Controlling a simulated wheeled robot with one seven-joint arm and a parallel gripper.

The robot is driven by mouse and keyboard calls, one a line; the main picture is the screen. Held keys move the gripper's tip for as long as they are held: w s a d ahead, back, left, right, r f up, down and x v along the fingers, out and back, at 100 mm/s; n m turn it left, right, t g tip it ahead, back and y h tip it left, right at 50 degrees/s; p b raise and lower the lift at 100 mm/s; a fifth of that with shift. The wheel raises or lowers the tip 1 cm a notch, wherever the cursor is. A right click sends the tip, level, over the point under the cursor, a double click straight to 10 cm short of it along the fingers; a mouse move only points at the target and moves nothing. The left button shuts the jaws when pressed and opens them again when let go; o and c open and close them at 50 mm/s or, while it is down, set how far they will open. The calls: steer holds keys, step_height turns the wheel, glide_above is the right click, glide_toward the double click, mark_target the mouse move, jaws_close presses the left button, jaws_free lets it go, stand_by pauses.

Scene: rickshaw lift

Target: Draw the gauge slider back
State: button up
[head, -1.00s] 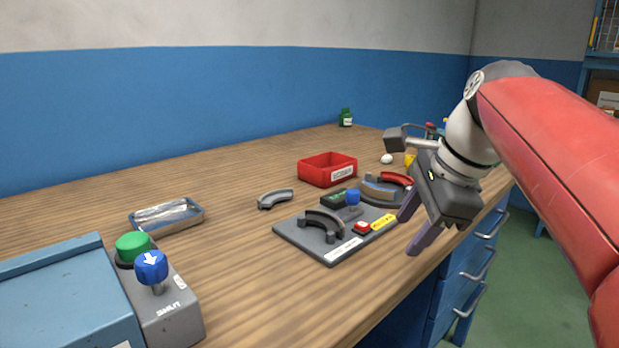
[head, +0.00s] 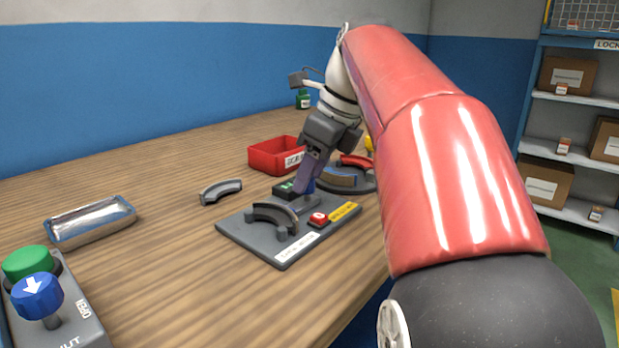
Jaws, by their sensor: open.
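The grey gauge plate (head: 252,240) lies on the wooden bench and carries a dark curved brake-shoe-like piece (head: 275,213) at its front.
A red button (head: 318,219) and a yellow label (head: 345,211) sit on the plate's right side. A red bin (head: 272,158) stands behind it. A loose curved piece (head: 220,190) and a metal tray (head: 90,221) lie to the left. Bare bench lies between.

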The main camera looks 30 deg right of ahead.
steer(key=shift+w+a+f, duration=0.1)
steer(key=shift+f, duration=0.2)
jaws_close()
